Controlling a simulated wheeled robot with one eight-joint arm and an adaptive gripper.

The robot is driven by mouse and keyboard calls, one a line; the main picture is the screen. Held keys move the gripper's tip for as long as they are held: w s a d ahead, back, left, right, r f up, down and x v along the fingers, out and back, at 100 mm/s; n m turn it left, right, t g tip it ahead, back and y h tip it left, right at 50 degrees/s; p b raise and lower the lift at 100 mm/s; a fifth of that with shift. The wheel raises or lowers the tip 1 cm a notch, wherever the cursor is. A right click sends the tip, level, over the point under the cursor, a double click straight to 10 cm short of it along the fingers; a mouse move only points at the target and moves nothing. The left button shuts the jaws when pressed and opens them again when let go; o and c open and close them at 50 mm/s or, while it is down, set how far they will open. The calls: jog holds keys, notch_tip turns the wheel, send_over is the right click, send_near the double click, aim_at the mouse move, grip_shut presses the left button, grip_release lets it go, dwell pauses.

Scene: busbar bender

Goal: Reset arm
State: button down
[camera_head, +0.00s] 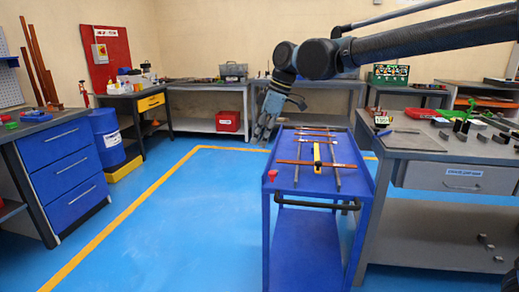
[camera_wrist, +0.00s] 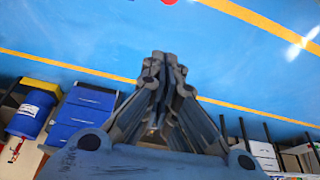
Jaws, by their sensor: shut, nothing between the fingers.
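My gripper (camera_head: 265,132) hangs at the end of my dark arm, which reaches in from the upper right in the head view. It points down in the air near the far left corner of the blue cart (camera_head: 282,188). In the wrist view my gripper (camera_wrist: 166,58) has its fingertips together with nothing between them. Beyond the fingers the wrist view shows mostly blue floor (camera_wrist: 120,30).
Copper-coloured bars (camera_head: 310,163) and a yellow piece (camera_head: 317,155) lie on the cart. A grey bench (camera_head: 415,142) with tools stands to the right. A blue drawer cabinet (camera_head: 68,165) and blue barrel (camera_head: 107,138) stand left. Open floor lies between.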

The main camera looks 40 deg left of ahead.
jog(key=shift+w+d+r, duration=0.15)
jog(key=shift+r, duration=0.2)
dwell(0.3)
jog(key=w+d+m, duration=0.3)
jog(key=w+d, duration=0.5)
jog(key=w, duration=0.2)
jog(key=w+d+f+m+t, duration=0.2)
jog(key=w+d+m, duration=0.35)
jog(key=d, duration=0.85)
jog(key=w+d+f+m+t, duration=0.1)
jog(key=w+d+f+m, duration=0.15)
jog(key=w+d, duration=0.9)
jog(key=s+d+f+m+h, duration=0.1)
jog(key=s+d+f+m, duration=0.3)
jog(key=d, duration=0.7)
jog(key=s+d+f+m+t+h, duration=0.1)
jog(key=s+d+f+m, duration=0.3)
jog(key=d+f, duration=0.3)
jog(key=s+d+f+m+h, duration=0.1)
jog(key=s+d+f+m, duration=0.4)
jog(key=d, duration=1.2)
jog(key=shift+d+f+m, duration=0.15)
jog(key=shift+f+m, duration=0.15)
jog(key=shift+f, duration=0.55)
